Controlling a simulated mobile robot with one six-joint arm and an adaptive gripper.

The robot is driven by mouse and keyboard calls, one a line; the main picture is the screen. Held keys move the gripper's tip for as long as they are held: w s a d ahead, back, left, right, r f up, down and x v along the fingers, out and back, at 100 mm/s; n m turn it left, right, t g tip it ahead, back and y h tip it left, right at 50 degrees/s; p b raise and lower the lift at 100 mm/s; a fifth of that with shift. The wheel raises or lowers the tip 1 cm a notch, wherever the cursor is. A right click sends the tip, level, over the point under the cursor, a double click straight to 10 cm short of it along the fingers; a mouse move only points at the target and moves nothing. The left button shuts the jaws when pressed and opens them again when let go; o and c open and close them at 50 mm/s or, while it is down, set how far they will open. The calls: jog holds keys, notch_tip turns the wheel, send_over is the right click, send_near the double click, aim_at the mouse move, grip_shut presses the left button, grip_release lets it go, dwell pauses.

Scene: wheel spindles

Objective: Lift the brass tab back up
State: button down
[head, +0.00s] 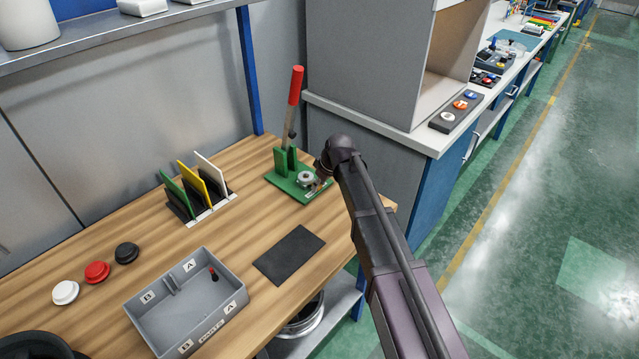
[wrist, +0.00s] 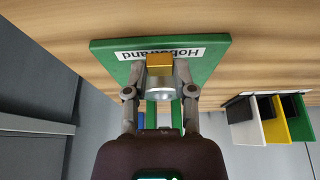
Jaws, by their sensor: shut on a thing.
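The brass tab (wrist: 159,62) shows as a small gold block in the wrist view, between my fingertips and in front of a white label on the green base. My gripper (wrist: 159,68) is shut on it. A silver round part (wrist: 160,86) lies just behind the tab, between the fingers. The green base (head: 283,183) stands at the table's back right corner in the head view, with an upright red-handled lever (head: 295,88) on it. My gripper (head: 322,182) is at its right side, and the tab is too small to make out there.
A rack of green, yellow and white plates (head: 197,190) stands left of the base. A dark mat (head: 289,255) and a grey divided bin (head: 187,305) lie nearer. White, red and black knobs (head: 97,271) sit at the left. A grey cabinet (head: 360,60) stands behind.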

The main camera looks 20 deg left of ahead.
jog(key=shift+r, duration=0.1)
jog(key=shift+c, duration=2.2)
grip_release()
jog(key=shift+r, duration=0.1)
jog(key=shift+f, duration=0.25)
jog(key=shift+f+b, duration=0.55)
jog(key=shift+b, duration=0.25)
jog(key=p+v, duration=1.3)
jog(key=v, duration=0.1)
jog(key=s+d+f+m+h+b, duration=0.1)
jog(key=s+d+f+m+b, duration=0.1)
jog(key=d, duration=0.6)
jog(key=s+d+f+m+b, duration=0.2)
jog(key=d+f+b, duration=0.3)
jog(key=d, duration=0.4)
jog(key=s+d+f+m+h+b, duration=0.1)
jog(key=s+d+f+m+b, duration=0.1)
jog(key=d, duration=0.7)
notch_tip(320, 180, down, 3)
jog(key=shift+s+r+m+h+b, duration=0.15)
jog(key=shift+s+m+h+b, duration=0.15)
jog(key=shift+m+b, duration=0.65)
jog(key=shift+a, duration=0.1)
